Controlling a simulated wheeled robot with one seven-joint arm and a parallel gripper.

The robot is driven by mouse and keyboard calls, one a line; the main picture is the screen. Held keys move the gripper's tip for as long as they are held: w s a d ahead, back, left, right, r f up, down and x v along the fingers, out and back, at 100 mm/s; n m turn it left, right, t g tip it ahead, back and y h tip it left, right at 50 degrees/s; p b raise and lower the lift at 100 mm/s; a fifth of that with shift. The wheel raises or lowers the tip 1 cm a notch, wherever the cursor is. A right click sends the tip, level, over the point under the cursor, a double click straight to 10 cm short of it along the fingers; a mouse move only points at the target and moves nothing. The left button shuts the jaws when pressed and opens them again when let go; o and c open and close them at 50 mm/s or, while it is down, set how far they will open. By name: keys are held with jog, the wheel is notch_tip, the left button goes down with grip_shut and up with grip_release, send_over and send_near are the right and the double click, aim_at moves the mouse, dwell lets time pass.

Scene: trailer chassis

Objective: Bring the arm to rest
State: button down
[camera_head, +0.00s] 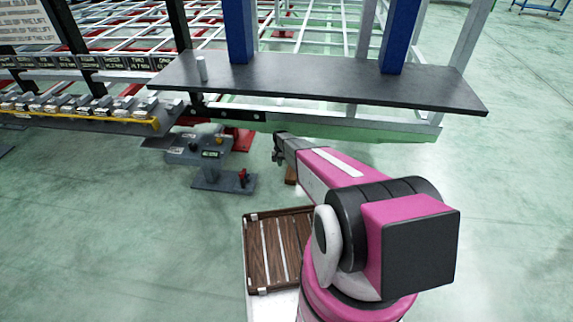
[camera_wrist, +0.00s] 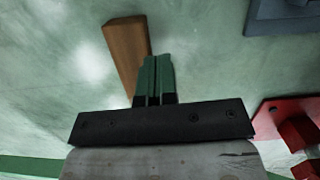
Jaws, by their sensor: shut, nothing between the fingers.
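My arm (camera_head: 340,168) is pink and dark grey and reaches forward and left in the head view, folded above my base. My gripper (camera_head: 277,157) is at its far end, below the front edge of the dark shelf. In the wrist view my gripper (camera_wrist: 155,62) has its two green fingers side by side, together and empty. A brown wooden block (camera_wrist: 127,50) shows beyond the fingers on the floor side. In the head view a small part of a brown block (camera_head: 291,175) shows beneath the arm; the rest is hidden.
A dark shelf (camera_head: 320,85) holding a small grey cylinder (camera_head: 202,70) spans ahead. A grey stand (camera_head: 222,181) with a red part is left of my gripper. A slatted wooden tray (camera_head: 273,250) lies beside my arm. A row of small parts (camera_head: 80,106) lines the left. Green floor is open at right.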

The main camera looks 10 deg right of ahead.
jog(key=s+d+r+n+t, duration=0.2)
jog(key=s+r+n, duration=0.1)
jog(key=s+r, duration=3.5)
notch_tip(320, 180, up, 2)
jog(key=shift+d+r+h, duration=0.2)
jog(key=shift+d+h, duration=0.1)
